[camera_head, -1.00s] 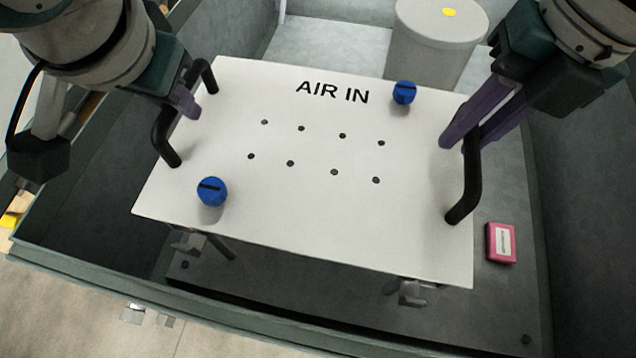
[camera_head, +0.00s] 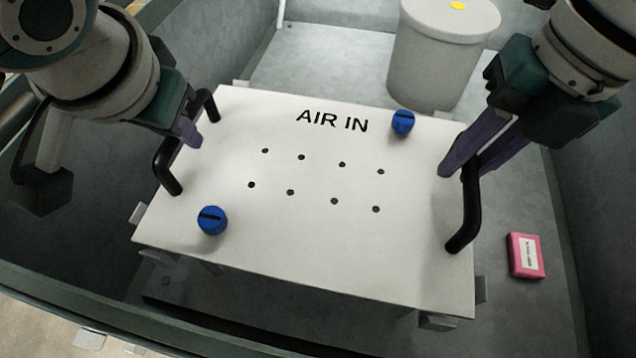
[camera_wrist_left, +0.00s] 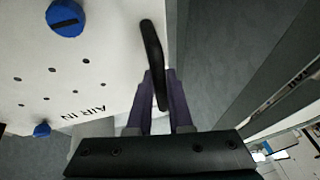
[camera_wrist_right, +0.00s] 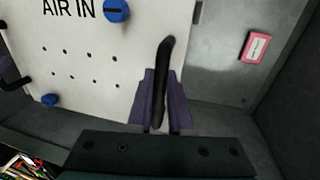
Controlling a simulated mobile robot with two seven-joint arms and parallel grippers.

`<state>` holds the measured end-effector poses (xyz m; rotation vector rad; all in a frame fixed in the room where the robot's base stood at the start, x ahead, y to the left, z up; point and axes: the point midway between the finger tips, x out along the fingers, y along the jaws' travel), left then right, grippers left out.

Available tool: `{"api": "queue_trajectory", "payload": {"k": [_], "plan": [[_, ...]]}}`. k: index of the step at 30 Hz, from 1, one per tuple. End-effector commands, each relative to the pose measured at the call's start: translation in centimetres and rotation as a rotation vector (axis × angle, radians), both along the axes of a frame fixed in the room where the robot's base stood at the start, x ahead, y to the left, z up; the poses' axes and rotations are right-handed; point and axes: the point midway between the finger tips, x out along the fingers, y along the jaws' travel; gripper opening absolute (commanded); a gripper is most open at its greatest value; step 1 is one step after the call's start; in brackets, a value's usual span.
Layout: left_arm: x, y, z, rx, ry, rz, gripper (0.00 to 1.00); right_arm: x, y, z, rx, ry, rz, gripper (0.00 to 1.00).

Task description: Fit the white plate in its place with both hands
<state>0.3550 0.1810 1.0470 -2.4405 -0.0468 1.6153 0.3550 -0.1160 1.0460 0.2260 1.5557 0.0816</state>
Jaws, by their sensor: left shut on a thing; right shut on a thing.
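The white plate (camera_head: 310,240) reads "AIR IN" and carries several small dark holes, two blue knobs (camera_head: 212,220) (camera_head: 402,122) and a black handle at each side. My left gripper (camera_head: 192,132) is shut on the left black handle (camera_head: 166,165); the left wrist view shows this handle (camera_wrist_left: 152,50) between the purple fingers. My right gripper (camera_head: 458,170) is shut on the right black handle (camera_head: 470,215), also between the fingers in the right wrist view (camera_wrist_right: 165,60). The plate is held between both hands inside the grey housing. Light brackets (camera_head: 438,321) show at its edges; whether it touches them is unclear.
A grey cylinder (camera_head: 440,60) with a yellow dot stands behind the plate. A pink labelled box (camera_head: 525,256) lies on the housing floor at the right. The housing's front wall (camera_head: 60,310) runs along the lower left.

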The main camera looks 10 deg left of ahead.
Motion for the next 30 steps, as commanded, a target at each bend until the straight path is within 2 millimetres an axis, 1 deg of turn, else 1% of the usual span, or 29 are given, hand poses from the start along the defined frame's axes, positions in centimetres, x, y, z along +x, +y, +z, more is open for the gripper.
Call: {"api": "queue_trajectory", "payload": {"k": [1,4,5,12,19,22,26,30], "plan": [[0.1,0.1,-0.7,0.002,-0.004,0.001,0.00,0.1,0.0,-0.7,-0.001,-0.002,-0.001,0.00],[0.1,0.1,-1.4,0.002,-0.004,0.001,0.00,0.1,-0.1,-1.5,-0.001,-0.002,-0.001,0.00],[0.0,0.1,-1.1,0.003,0.000,0.001,0.22,0.0,-0.1,-1.1,-0.002,0.000,-0.001,0.22],[0.0,0.0,-1.0,0.001,0.000,0.000,0.49,0.0,0.0,-1.0,-0.001,0.000,-0.001,0.48],[0.0,0.0,-0.9,0.000,0.000,0.000,0.49,0.0,0.0,-1.0,0.000,0.000,0.000,0.48],[-0.2,-0.1,-0.4,0.000,-0.001,0.000,0.49,0.0,0.0,-0.9,0.000,0.000,0.000,0.48],[-0.9,-0.4,1.3,-0.001,-0.005,-0.001,0.49,0.0,0.0,-0.9,0.000,0.000,0.000,0.48],[-1.9,-0.8,3.5,-0.002,-0.004,-0.002,0.49,0.0,0.0,-1.0,0.000,0.000,0.000,0.48]]}}
